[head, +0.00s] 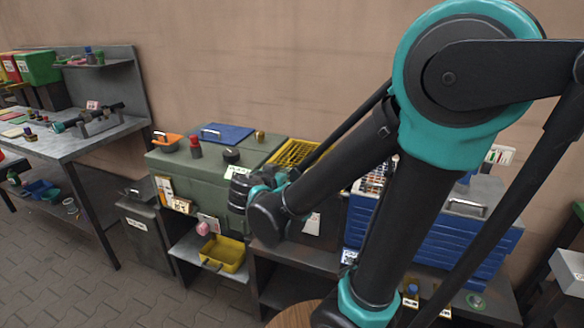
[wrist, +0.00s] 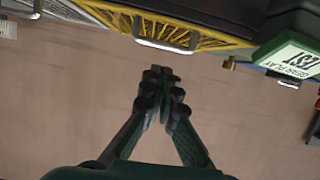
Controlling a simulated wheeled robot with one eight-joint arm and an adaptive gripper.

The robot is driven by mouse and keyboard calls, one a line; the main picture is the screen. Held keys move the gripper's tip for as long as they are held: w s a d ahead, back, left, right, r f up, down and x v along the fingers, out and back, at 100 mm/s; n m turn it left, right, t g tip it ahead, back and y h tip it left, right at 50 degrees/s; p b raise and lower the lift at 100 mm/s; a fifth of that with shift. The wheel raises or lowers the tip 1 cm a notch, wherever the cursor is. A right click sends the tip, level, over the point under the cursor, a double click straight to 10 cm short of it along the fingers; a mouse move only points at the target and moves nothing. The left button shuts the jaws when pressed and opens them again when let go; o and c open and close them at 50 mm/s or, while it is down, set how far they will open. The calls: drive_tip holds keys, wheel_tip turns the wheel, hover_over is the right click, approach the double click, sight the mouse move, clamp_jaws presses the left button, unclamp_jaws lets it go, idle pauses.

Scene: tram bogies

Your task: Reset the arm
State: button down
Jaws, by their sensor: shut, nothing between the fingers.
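My arm (head: 340,165) fills the right half of the head view, its big teal joint at the top and a dark link running down left to the wrist (head: 268,215). The wrist is in front of the green cabinet and the yellow basket. My gripper (wrist: 161,76) shows in the wrist view with its two dark fingers together at the tips and nothing between them. It is apart from anything around it, against the plain wall. In the head view I cannot make out the fingertips clearly.
A blue drawer unit (head: 482,232) stands behind my arm. A grey workbench (head: 60,148) is at left. The paved floor at lower left is clear.

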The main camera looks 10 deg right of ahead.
drive_tip(key=s+d+f+n+g+y, duration=0.25)
drive_tip(key=s+d+f+g, duration=0.25)
drive_tip(key=s+d+f, duration=0.4)
drive_tip(key=s+a+f+n+g+y, duration=0.2)
drive_tip(key=s+a+f+n+y, duration=0.2)
drive_tip(key=s+f+y, duration=0.1)
drive_tip(key=shift+s+a+f+g, duration=0.35)
drive_tip(key=shift+s+f, duration=0.3)
drive_tip(key=shift+f, duration=0.75)
drive_tip(key=c, duration=2.2)
unclamp_jaws()
drive_tip(key=shift+y, duration=0.25)
